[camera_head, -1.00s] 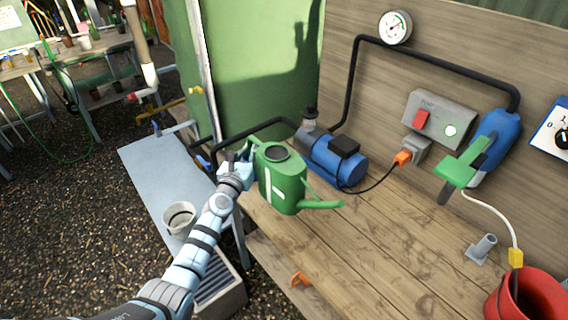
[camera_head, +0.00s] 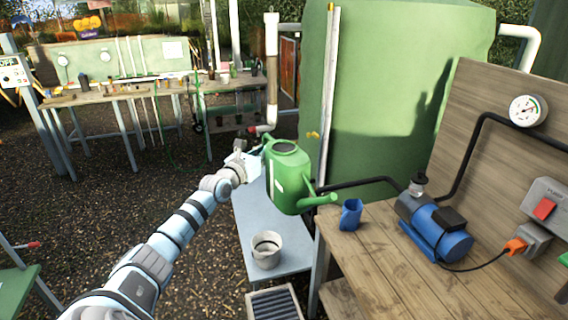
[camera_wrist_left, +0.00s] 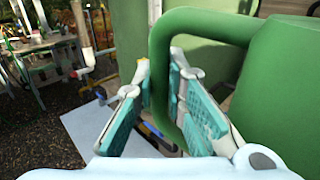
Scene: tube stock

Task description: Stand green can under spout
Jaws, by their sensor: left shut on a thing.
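The green watering can (camera_head: 287,180) hangs upright in the air from my left gripper (camera_head: 252,160), its spout pointing right. In the left wrist view, the fingers of my left gripper (camera_wrist_left: 160,110) are shut around the can's green handle (camera_wrist_left: 163,60), and the can's body (camera_wrist_left: 280,90) fills the right side. The can appears in front of the green tank (camera_head: 400,100) and above the low grey bench (camera_head: 262,215). My right gripper is not in view.
A white pot (camera_head: 267,250) stands on the low bench. The wooden workbench (camera_head: 380,270) at right carries a blue cup (camera_head: 350,214) and a blue pump (camera_head: 437,232) with a black hose. A slotted drain tray (camera_head: 275,303) lies below. Open gravel is at left.

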